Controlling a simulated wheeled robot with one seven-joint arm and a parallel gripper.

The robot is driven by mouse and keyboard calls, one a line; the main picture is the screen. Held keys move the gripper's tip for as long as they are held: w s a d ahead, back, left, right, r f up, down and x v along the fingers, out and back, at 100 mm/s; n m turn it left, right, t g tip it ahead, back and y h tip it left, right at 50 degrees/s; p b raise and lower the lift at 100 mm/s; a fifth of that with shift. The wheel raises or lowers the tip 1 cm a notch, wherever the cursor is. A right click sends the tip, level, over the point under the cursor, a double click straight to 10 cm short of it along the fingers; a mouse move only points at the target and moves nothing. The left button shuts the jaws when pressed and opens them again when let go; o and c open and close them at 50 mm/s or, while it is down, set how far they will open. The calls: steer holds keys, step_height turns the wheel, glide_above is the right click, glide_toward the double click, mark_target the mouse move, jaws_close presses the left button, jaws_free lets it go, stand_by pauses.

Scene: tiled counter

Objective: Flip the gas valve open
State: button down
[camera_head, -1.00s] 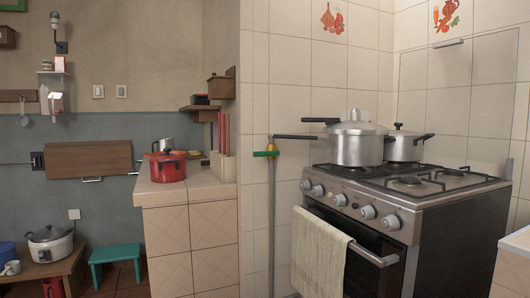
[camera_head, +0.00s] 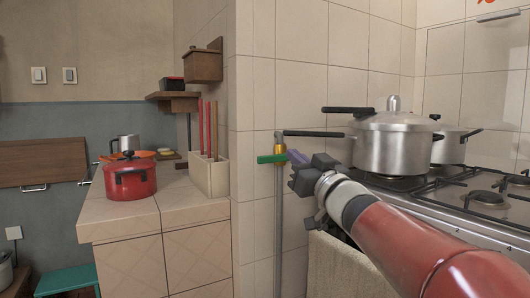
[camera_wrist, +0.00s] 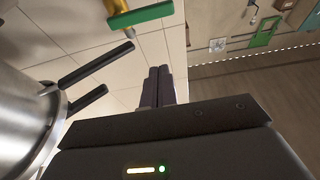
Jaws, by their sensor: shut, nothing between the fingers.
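The gas valve has a green lever (camera_head: 268,160) on a brass body (camera_head: 280,149), on a grey pipe running down the tiled wall left of the stove. The lever lies level, across the upright pipe. My gripper (camera_head: 293,156) is shut and empty, coming from the right with its fingertips close to the lever's right end. In the wrist view the green lever (camera_wrist: 140,16) is at the top, and my shut fingers (camera_wrist: 158,72) point up towards it with a visible gap in the picture. I cannot tell the exact depth between them.
A steel pressure cooker (camera_head: 394,140) stands on the stove (camera_head: 480,210), its black handle (camera_head: 349,110) reaching left above my gripper. A towel (camera_head: 345,268) hangs at the stove front. A red pot (camera_head: 130,180) sits on the tiled counter to the left.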

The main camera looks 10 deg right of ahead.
steer(key=shift+r, duration=0.1)
steer(key=shift+w+a, duration=0.1)
steer(key=shift+w, duration=0.05)
step_height(320, 180, up, 3)
steer(key=p, duration=0.2)
glide_above(276, 158)
steer(key=s, duration=0.3)
steer(key=f, duration=0.2)
steer(key=w+a+f+b, duration=0.1)
steer(key=shift+f, duration=0.4)
steer(key=shift+s+f+n+y, duration=0.1)
steer(key=shift+n+y, duration=0.2)
steer(key=shift+n, duration=0.1)
